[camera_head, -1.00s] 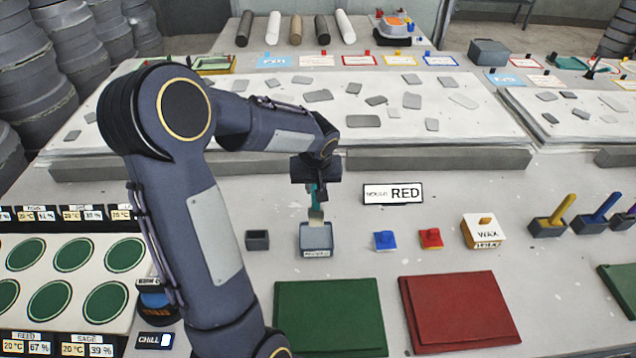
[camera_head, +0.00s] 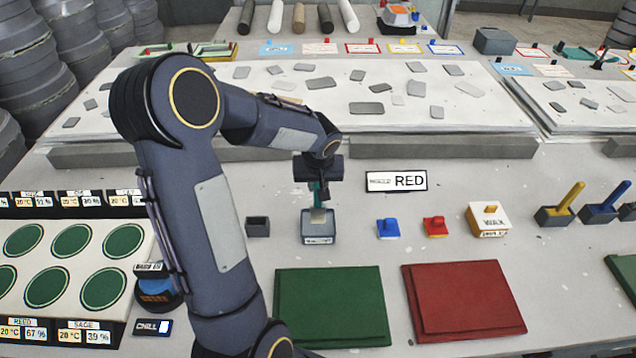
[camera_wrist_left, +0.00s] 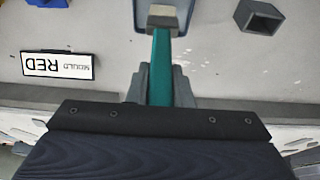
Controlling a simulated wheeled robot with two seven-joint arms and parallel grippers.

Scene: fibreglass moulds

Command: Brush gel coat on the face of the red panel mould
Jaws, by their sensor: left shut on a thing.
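The red panel mould (camera_head: 463,300) lies flat on the grey bench at the front right, its face bare of any visible coating. My left gripper (camera_head: 318,182) is shut on a brush with a teal handle (camera_wrist_left: 161,65), held upright with its bristles down. The brush's pale end (camera_head: 318,215) is at the mouth of a small grey pot (camera_head: 318,239) with a label I cannot read. In the left wrist view the brush end overlaps the pot; how deep it goes is hidden. My right gripper is not in view.
A green panel (camera_head: 330,305) lies left of the red one. A sign reading RED (camera_head: 396,181) stands behind. A small dark box (camera_head: 258,227), blue block (camera_head: 388,229), red block (camera_head: 435,227) and white wax box (camera_head: 489,220) line the bench.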

